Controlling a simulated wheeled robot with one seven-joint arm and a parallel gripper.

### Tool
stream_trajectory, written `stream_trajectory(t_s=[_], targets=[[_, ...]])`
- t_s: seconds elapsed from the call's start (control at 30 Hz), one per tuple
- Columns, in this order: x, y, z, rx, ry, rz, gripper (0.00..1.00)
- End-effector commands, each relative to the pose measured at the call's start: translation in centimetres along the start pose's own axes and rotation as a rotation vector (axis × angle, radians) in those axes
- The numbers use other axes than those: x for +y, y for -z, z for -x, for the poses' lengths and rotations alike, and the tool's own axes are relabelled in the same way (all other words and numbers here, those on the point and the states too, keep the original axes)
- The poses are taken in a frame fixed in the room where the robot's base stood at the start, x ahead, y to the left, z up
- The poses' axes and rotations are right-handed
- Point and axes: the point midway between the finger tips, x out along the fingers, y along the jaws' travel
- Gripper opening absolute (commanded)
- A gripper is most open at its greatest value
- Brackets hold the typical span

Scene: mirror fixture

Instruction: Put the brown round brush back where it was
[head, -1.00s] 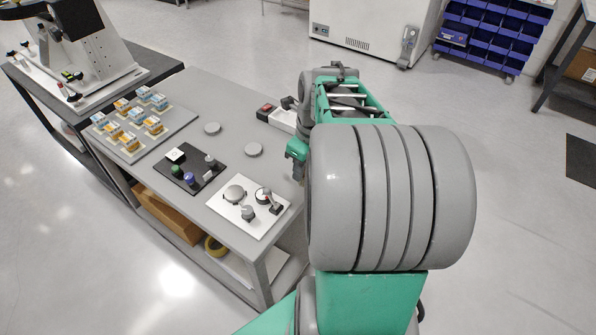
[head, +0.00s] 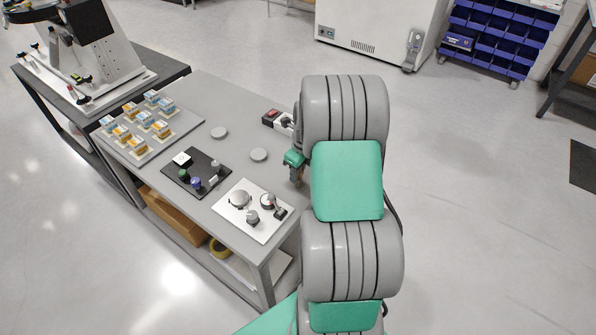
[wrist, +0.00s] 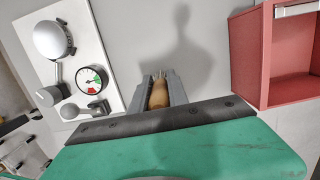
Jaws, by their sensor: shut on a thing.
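My gripper (wrist: 160,92) is shut on the brown round brush (wrist: 158,95) in the wrist view. The brush's rounded brown body sits between the two grey fingers, with a thin, paler tip pointing away from the wrist. Grey table surface and a dark shadow lie beyond it. In the head view my gripper (head: 296,174) is small and partly hidden by my arm, at the right edge of the grey table (head: 222,100). I cannot tell the brush's height above the table or identify its former place.
A white panel (wrist: 84,28) with a dome, gauge and lever lies left of the gripper in the wrist view. A red open-fronted box (wrist: 244,60) stands at right. A black control board (head: 204,164), two grey discs and a block tray (head: 184,124) share the table.

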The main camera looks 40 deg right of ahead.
Motion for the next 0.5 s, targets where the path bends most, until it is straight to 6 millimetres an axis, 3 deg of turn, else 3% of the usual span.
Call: stream_trajectory(t_s=[0.13,0.17,0.4,0.5], targets=[[0.03,0.07,-0.47,0.0,-0.001,0.0,0.0],[0.02,0.04,-0.35,0.0,0.0,0.0,0.23],[0.04,0.05,-0.32,0.0,0.0,0.0,0.42],[0.04,0.05,-0.31,0.0,0.0,0.0,0.42]])
